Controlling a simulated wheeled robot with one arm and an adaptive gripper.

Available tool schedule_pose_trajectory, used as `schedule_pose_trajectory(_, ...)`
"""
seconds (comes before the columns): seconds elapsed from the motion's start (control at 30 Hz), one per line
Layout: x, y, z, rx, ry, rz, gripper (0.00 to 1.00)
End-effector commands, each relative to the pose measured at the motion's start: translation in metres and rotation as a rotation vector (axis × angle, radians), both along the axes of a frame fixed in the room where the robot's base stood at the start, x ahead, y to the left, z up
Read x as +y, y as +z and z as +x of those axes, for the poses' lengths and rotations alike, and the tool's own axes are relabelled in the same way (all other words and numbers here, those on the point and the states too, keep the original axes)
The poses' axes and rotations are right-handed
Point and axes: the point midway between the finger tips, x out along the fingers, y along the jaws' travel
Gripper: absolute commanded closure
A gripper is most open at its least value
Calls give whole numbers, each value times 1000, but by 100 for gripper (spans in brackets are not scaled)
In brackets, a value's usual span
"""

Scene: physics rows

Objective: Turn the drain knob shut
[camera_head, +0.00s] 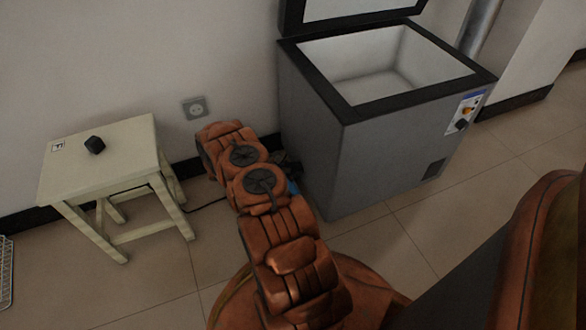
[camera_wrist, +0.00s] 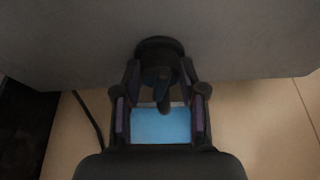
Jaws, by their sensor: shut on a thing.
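The drain knob (camera_wrist: 158,48) is a dark round knob low on the grey side of the chest freezer (camera_head: 375,155). It shows in the wrist view, with a dark narrow grip standing out from it. My gripper (camera_wrist: 161,80) is shut on that grip, with one finger on each side. In the head view my arm hides the knob and most of the gripper. A light-blue flat thing (camera_wrist: 160,125) lies below the gripper, near the floor; a bit of blue also shows beside my arm in the head view (camera_head: 292,187).
The freezer's lid (camera_head: 345,18) is open and its inside looks empty. A control panel (camera_head: 468,108) is on its right side. A cream stool (camera_head: 120,155) with a small black object (camera_head: 95,145) stands left. A dark cable (camera_head: 208,203) lies on the floor near my arm.

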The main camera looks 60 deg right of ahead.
Motion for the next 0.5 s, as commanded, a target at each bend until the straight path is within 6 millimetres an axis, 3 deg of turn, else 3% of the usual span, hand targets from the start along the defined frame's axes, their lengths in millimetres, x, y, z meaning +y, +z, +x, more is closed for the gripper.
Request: schedule_pose_trajectory(0.5, 0, -1, 1, 180, 2, 120, 94)
